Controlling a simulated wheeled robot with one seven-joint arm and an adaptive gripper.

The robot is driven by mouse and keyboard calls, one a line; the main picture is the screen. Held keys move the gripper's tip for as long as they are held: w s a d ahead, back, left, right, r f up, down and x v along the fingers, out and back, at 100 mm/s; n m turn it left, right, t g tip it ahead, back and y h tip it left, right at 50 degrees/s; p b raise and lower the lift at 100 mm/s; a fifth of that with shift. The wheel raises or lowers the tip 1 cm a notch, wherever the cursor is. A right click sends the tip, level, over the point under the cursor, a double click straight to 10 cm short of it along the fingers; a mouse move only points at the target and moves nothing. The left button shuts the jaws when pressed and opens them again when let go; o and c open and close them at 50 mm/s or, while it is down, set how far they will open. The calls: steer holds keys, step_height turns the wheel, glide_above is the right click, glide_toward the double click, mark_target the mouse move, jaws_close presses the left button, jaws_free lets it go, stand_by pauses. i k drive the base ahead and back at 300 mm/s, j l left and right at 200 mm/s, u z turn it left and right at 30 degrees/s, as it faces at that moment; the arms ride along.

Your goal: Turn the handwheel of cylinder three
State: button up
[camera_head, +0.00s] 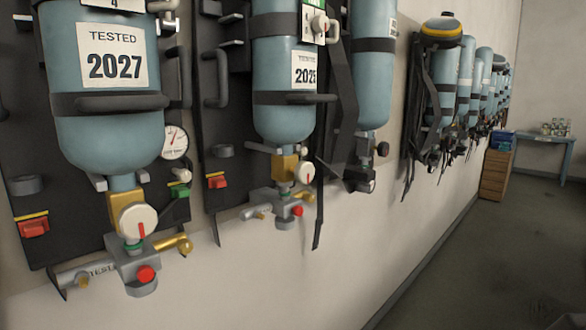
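My gripper is not in view. The nearest blue-grey cylinder (105,133) hangs upside down at the left, with a tag (113,4) reading 4 and a label "TESTED 2027". A third hanging cylinder (371,90) is partly hidden behind a dark backplate. No tag reading 3 is legible, so I cannot tell which is cylinder three.
A pressure gauge (174,142) and black handles sit by the nearest cylinder. Red knobs (146,275) and fittings stick out below the valves. More sets line the wall farther back. A wooden cabinet (497,172) and blue table (545,138) stand at the far end. The floor (470,265) at right looks clear.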

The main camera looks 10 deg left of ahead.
mark_target(137, 220)
steer(key=u, duration=0.35)
steer(key=i+l+u, duration=0.15)
steer(key=u, duration=0.2)
steer(key=i+l+u, duration=0.1)
steer(key=l+u, duration=0.3)
steer(key=i+l+u, duration=0.1)
steer(key=l+u, duration=0.25)
steer(key=i+l+u, duration=0.15)
steer(key=l, duration=0.9)
steer(key=l+u, duration=0.15)
steer(key=l, duration=0.85)
